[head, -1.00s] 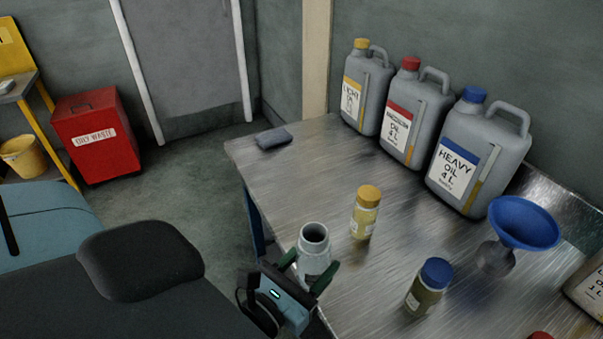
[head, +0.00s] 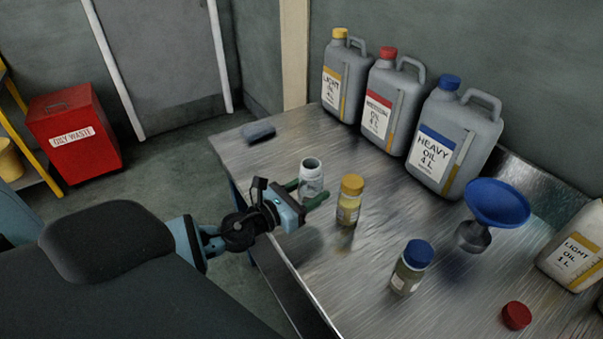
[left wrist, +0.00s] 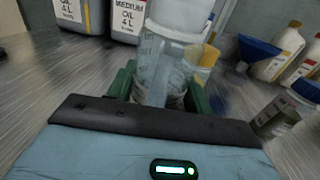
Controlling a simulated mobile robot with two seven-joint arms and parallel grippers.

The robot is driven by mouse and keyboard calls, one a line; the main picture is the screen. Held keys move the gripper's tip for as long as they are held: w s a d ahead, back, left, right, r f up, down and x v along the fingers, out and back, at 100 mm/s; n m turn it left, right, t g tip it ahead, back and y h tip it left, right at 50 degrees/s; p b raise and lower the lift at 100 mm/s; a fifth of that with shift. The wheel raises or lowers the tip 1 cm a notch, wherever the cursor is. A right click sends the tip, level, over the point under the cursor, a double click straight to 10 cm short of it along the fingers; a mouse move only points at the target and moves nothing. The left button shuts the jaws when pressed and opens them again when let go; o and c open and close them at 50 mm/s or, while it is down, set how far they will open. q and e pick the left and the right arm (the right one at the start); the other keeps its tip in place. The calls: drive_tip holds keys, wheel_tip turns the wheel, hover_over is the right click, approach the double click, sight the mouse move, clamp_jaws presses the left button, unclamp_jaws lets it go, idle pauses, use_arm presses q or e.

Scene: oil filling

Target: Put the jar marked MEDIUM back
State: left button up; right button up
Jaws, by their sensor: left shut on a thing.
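An open, lidless, pale glass jar (head: 312,178) is between the green fingers of my left gripper (head: 308,193), which is shut on it. The jar is near upright, left of and slightly behind the yellow-lidded jar. It also fills the middle of the left wrist view (left wrist: 163,65); its label is not readable there. A loose red lid (head: 516,315) lies at the table's front right. A yellow-lidded jar (head: 349,202) and a blue-lidded jar (head: 410,268) stand on the metal table (head: 340,270). My right gripper does not show.
Yellow-, red- and blue-capped oil jugs (head: 434,140) line the back. A blue funnel (head: 497,203) stands right; a light-oil bottle (head: 575,250) is at the right edge. A dark cloth (head: 258,132) lies at the far left corner. Bare table lies between cloth and held jar.

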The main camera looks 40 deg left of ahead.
use_arm(q)
drive_tip(key=w+a+b, duration=0.1)
drive_tip(key=w+a, duration=0.1)
drive_tip(key=w+a+f+b, duration=0.1)
drive_tip(key=w+a, duration=0.1)
drive_tip(key=w, duration=0.1)
drive_tip(key=shift+a+f+b, duration=0.2)
drive_tip(key=shift+b, duration=0.15)
drive_tip(key=w+a+b, duration=0.2)
drive_tip(key=w+a, duration=0.1)
drive_tip(key=w+a+b, duration=0.2)
drive_tip(key=w+a, duration=0.1)
drive_tip(key=w, duration=0.1)
drive_tip(key=shift+f, duration=0.15)
drive_tip(key=shift+w+a, duration=0.1)
drive_tip(key=shift+a, duration=0.05)
wheel_tip(320, 180, down, 3)
drive_tip(key=shift+f+b, duration=0.15)
drive_tip(key=shift+b, duration=0.55)
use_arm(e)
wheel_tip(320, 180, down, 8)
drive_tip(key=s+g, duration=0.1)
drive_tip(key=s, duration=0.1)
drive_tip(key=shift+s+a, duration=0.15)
use_arm(q)
drive_tip(key=shift+f, duration=0.15)
drive_tip(key=o, duration=1.1)
drive_tip(key=shift+c, duration=0.2)
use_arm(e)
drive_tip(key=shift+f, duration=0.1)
